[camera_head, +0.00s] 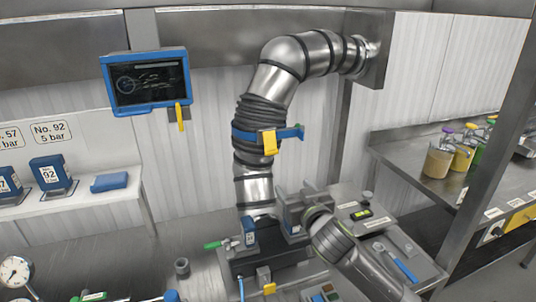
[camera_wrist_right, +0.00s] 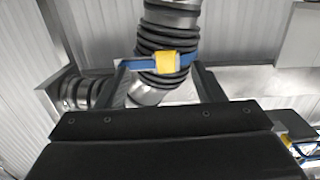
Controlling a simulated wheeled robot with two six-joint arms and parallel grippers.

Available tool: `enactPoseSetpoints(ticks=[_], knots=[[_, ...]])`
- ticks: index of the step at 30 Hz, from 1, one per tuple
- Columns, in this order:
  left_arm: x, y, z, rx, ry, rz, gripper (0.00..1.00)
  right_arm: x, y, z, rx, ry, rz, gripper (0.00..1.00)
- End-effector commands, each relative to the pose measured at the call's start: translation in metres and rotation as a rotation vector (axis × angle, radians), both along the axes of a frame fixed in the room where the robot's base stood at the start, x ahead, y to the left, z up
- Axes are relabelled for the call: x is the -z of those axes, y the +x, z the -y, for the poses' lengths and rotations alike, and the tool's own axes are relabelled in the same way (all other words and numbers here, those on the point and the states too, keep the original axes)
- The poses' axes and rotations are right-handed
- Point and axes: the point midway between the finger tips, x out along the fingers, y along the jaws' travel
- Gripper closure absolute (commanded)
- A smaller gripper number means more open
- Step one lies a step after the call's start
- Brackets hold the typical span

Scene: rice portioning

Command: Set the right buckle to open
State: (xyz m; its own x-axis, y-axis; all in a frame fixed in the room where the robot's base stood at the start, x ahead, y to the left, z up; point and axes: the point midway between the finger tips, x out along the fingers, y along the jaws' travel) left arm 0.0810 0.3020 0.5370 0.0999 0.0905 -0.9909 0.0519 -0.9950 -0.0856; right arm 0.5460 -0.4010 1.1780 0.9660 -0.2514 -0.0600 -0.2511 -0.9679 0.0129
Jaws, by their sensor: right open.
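A yellow buckle (camera_head: 269,142) sits on a blue strap (camera_head: 245,135) around the black ribbed hose (camera_head: 258,115). The strap's blue end sticks out to the right. In the right wrist view, the yellow buckle (camera_wrist_right: 177,59) and blue strap (camera_wrist_right: 144,65) show ahead, beyond the fingers. I cannot tell whether the buckle is latched. My right gripper (camera_head: 296,190) is open and empty, below and slightly right of the buckle, apart from it. Its two fingers (camera_wrist_right: 162,80) frame the lower hose in the wrist view. My left gripper is not in view.
A metal pipe (camera_head: 285,62) curves from the hose to the wall at upper right. A blue-framed screen (camera_head: 148,80) hangs at upper left. A shelf with a No. 92 blue block (camera_head: 51,174) is at left. A steel counter (camera_head: 410,165) holds several containers at right.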

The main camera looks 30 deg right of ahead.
Motion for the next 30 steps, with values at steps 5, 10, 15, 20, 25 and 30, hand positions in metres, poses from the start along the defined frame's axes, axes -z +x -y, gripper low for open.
enactPoseSetpoints(ticks=[5, 10, 15, 20, 25, 30], knots=[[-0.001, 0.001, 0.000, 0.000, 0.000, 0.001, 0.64, -0.023, 0.014, 0.002, -0.019, -0.001, 0.067, 0.38], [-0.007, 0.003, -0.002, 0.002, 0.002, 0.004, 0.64, -0.024, 0.030, 0.006, -0.018, 0.002, 0.065, 0.38], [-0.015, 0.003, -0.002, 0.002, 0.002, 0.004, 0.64, -0.024, 0.055, 0.012, -0.018, 0.003, 0.064, 0.38], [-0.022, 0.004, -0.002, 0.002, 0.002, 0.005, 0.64, -0.024, 0.079, 0.017, -0.017, 0.002, 0.063, 0.38], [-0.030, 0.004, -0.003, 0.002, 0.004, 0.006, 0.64, -0.024, 0.102, 0.023, -0.017, 0.001, 0.062, 0.38], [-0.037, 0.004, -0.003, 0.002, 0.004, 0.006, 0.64, -0.024, 0.125, 0.028, -0.018, 0.001, 0.062, 0.38]])
